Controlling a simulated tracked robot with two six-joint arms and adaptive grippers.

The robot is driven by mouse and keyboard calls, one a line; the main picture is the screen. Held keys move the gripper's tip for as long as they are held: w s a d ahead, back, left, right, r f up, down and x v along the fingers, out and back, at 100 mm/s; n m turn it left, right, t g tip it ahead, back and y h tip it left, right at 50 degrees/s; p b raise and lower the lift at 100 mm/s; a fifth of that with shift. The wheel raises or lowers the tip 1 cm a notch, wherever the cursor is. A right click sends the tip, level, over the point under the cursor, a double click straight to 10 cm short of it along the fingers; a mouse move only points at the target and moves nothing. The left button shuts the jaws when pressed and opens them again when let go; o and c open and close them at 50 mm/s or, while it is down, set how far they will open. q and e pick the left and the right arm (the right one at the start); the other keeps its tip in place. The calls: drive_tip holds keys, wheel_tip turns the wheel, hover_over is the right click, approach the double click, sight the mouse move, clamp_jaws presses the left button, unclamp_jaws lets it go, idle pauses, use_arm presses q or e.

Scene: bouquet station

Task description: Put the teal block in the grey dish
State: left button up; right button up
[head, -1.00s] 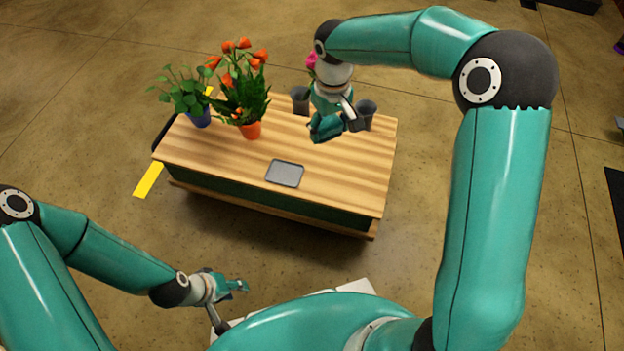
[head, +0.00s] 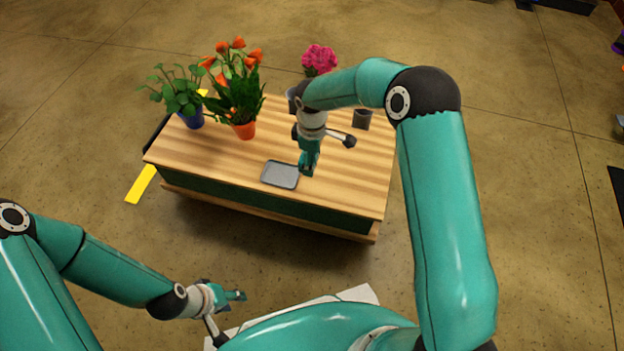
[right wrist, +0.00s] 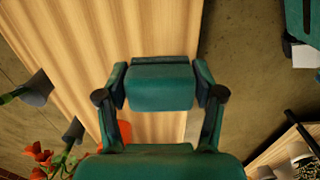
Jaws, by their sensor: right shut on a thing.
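The grey dish (head: 280,174) is a shallow rectangular tray lying near the front edge of the wooden table. My right gripper (head: 308,168) is just right of the dish, pointing down over the table. In the right wrist view, my right gripper (right wrist: 160,92) is shut on the teal block (right wrist: 160,88), which sits between its two fingers. In the head view the block blends with the teal fingers, and its exact height above the table is unclear. My left gripper (head: 236,296) is low in front of the table, away from the objects; its finger gap is unclear.
On the wooden table (head: 350,185), an orange-flowered plant (head: 240,100) and a leafy plant in a blue pot (head: 191,117) stand at the left. The table's front right is clear.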

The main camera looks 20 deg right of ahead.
sight(312, 183)
wheel_tip(312, 183, down, 8)
drive_tip(key=shift+f+b, duration=0.2)
drive_tip(key=shift+b, duration=1.05)
drive_tip(key=shift+f, duration=0.1)
drive_tip(key=shift+f, duration=0.25)
drive_tip(key=o, duration=1.3)
drive_tip(key=shift+r, duration=0.15)
